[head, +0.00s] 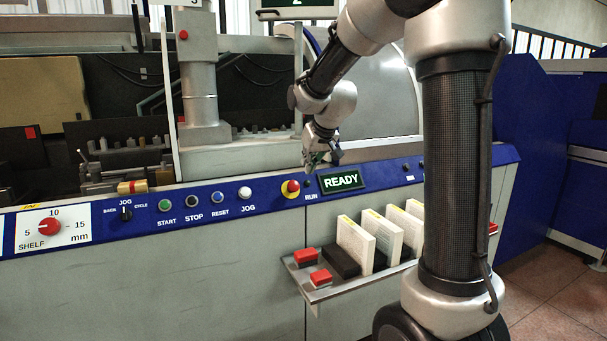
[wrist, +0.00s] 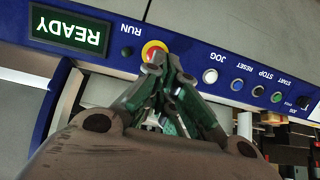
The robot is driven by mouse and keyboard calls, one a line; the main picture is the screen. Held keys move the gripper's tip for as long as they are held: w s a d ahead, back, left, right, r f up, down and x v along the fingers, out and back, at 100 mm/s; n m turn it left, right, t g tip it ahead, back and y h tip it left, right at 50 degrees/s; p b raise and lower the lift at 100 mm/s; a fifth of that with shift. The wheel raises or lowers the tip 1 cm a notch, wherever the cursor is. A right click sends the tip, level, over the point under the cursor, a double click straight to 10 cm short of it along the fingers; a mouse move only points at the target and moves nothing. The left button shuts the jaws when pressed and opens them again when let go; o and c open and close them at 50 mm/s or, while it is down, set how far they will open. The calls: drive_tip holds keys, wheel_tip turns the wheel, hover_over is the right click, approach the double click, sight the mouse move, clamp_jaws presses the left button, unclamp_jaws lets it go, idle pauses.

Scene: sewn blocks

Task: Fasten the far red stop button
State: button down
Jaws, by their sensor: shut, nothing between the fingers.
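A red stop button (head: 291,187) on a yellow ring sits on the blue control panel, left of the READY display. In the wrist view the button (wrist: 153,50) appears upside down, partly covered by my fingertips. My gripper (head: 320,160) is shut and empty, above and slightly right of the button in the head view. In the wrist view the green-grey fingers (wrist: 170,64) meet at the button's edge; I cannot tell whether they touch it. A smaller red button (head: 183,34) shows on the grey column farther back.
The READY display (head: 342,180) is right of the button, and the white JOG button (head: 245,193) is left. Below, a shelf (head: 322,291) juts out with red blocks (head: 305,257) and several books (head: 356,243).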

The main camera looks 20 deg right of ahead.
approach(295, 189)
drive_tip(key=s+x, duration=0.1)
drive_tip(key=x, duration=0.4)
drive_tip(key=shift+x, duration=1.1)
drive_tip(key=shift+w+r, duration=0.1)
drive_tip(key=shift+w, duration=0.05)
drive_tip(key=shift+x, duration=0.8)
drive_tip(key=shift+w+r, duration=0.1)
drive_tip(key=shift+w, duration=0.05)
